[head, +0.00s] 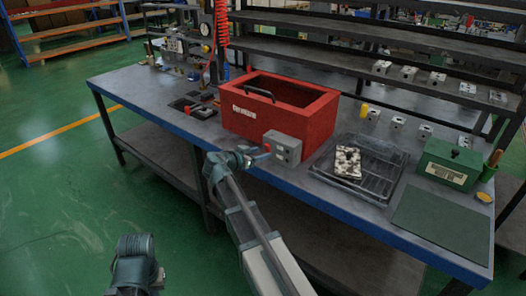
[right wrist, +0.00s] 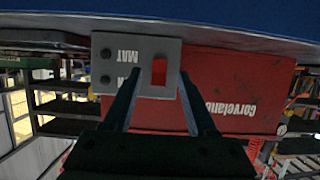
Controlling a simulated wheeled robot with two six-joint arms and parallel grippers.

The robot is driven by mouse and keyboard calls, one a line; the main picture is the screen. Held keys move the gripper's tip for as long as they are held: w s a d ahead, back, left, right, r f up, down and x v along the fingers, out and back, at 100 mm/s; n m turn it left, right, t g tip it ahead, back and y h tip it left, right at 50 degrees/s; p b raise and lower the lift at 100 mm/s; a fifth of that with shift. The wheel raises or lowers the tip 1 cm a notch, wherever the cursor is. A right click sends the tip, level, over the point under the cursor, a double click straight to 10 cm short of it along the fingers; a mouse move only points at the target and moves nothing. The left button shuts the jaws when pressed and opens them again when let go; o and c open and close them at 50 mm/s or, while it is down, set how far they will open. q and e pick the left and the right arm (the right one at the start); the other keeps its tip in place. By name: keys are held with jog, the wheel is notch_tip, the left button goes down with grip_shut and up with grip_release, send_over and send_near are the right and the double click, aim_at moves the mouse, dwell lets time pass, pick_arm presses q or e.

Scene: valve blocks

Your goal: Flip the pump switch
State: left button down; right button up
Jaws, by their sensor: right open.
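The grey switch box (head: 283,148) is at the front right of the red tank (head: 255,117), near the table's front edge. A small red switch lever (head: 267,147) shows at its left side. In the right wrist view, which is upside down, the grey box (right wrist: 105,62) carries two dark round spots and the red switch part (right wrist: 159,72). My right gripper (head: 258,156) is open, its two fingers reaching to either side of the red part; I cannot tell whether they touch it.
A dark tray (head: 397,184) with a speckled block (head: 347,162) lies right of the tank. A green box (head: 447,165) and a dark green mat (head: 440,221) are farther right. Several small metal blocks stand behind. The blue table edge (head: 345,214) runs along the front.

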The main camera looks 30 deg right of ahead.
jog(key=p+v, duration=0.3)
jog(key=v, duration=0.8)
jog(key=s+a+f+n+g+y, duration=0.3)
jog(key=s+a+f+n+y, duration=0.4)
jog(key=s+a, duration=0.45)
jog(key=s+a+f+n+g+y, duration=0.2)
jog(key=s+a+f+n+y, duration=0.2)
jog(key=s+a+f+n, duration=0.7)
notch_tip(320, 180, up, 16)
jog(key=a+p, duration=0.2)
jog(key=p, duration=1)
jog(key=shift+a+m+g+y, duration=0.25)
jog(key=shift+m+g+y, duration=0.05)
jog(key=shift+m, duration=0.1)
jog(key=shift+w+f, duration=0.1)
jog(key=shift+f, duration=0.05)
